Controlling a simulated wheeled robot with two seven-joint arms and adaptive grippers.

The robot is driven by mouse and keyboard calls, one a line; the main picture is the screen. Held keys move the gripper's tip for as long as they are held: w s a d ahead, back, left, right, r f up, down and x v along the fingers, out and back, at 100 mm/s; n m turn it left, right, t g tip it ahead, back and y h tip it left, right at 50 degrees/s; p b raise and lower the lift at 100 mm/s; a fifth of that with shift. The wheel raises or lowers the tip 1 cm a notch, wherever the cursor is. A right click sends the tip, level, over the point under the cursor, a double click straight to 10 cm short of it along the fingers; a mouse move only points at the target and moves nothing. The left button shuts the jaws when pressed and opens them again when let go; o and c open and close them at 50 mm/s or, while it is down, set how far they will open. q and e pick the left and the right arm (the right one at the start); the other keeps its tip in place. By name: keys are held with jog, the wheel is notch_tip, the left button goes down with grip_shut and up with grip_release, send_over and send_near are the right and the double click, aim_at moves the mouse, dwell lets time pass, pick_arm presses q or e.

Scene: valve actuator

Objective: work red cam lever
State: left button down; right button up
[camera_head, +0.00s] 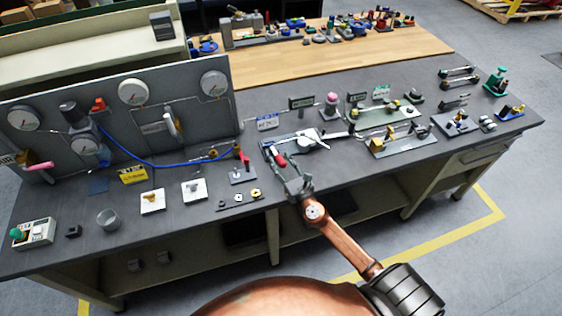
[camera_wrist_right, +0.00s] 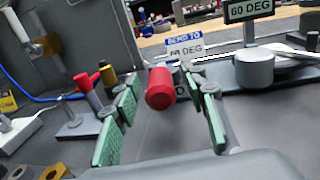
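A red rounded handle (camera_head: 280,160) belongs to a grey bench fixture (camera_head: 301,142) near the front edge. In the right wrist view the red handle (camera_wrist_right: 160,89) points at the camera between my finger pads, with gaps on both sides. A second red lever (camera_head: 244,160) stands on a small grey plate (camera_head: 242,177) to the left; it also shows in the right wrist view (camera_wrist_right: 84,82). I cannot tell which is the cam lever. My right gripper (camera_head: 298,185) is open and empty, just in front of the first handle. My left gripper is not in view.
A gauge panel (camera_head: 178,95) with a blue hose (camera_head: 145,162) stands at left. A "60 DEG" sign (camera_wrist_right: 248,9) and a grey cylinder (camera_wrist_right: 255,69) stand close to my right finger. White plates (camera_head: 194,190) lie left; more fixtures (camera_head: 402,144) stand right.

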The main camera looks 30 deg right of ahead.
jog(key=shift+c, duration=0.2)
grip_shut()
dwell(0.4)
